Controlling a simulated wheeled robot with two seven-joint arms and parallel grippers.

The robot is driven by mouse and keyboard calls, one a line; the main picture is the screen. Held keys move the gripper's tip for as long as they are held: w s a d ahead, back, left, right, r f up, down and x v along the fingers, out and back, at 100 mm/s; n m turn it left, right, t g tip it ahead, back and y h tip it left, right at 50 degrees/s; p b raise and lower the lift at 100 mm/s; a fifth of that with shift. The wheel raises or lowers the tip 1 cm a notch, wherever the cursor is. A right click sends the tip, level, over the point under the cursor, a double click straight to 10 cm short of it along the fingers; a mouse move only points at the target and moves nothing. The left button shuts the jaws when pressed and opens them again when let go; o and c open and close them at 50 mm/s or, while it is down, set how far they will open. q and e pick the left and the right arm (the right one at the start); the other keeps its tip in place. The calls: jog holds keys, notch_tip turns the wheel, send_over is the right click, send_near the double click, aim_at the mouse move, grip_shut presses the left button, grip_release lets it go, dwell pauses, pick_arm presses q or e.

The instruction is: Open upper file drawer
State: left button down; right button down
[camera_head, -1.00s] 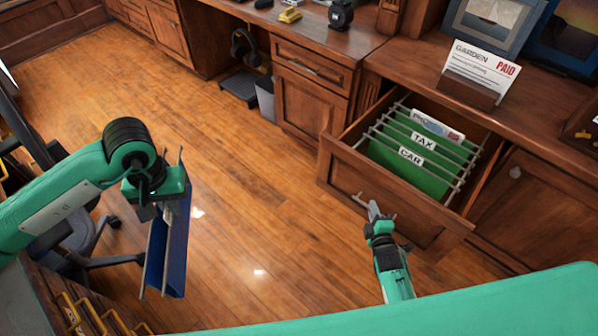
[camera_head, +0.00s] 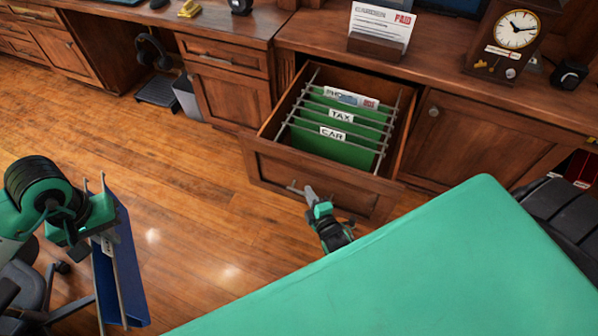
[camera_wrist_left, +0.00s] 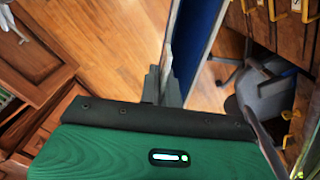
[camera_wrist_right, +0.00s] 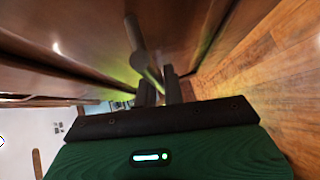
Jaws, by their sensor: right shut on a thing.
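The upper file drawer (camera_head: 315,180) is pulled out of the wooden cabinet. Green hanging files (camera_head: 333,147) labelled "TAX" and "CAR" hang inside it on metal rods. My right gripper (camera_head: 311,196) is shut on the metal drawer handle (camera_head: 293,188) at the drawer's front. The handle (camera_wrist_right: 137,38) runs to the fingers in the right wrist view. My left gripper (camera_head: 103,215) is shut on a blue hanging folder (camera_head: 128,262), which hangs upright above the floor at the left. The folder (camera_wrist_left: 203,30) also shows beyond the fingers in the left wrist view.
A card holder (camera_head: 376,46) and a clock (camera_head: 507,40) stand on the countertop above the drawer. A closed cabinet door (camera_head: 470,140) is right of it. An office chair (camera_wrist_left: 262,92) is near the left arm. The wooden floor (camera_head: 185,190) before the drawer is clear.

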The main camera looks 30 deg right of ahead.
jog(key=c, duration=1.8)
grip_release()
pick_arm(q)
jog(key=shift+f, duration=0.1)
pick_arm(e)
jog(key=s, duration=0.4)
jog(key=s+r, duration=0.1)
jog(key=s, duration=0.7)
jog(key=shift+a+r, duration=0.3)
jog(key=shift+a, duration=0.1)
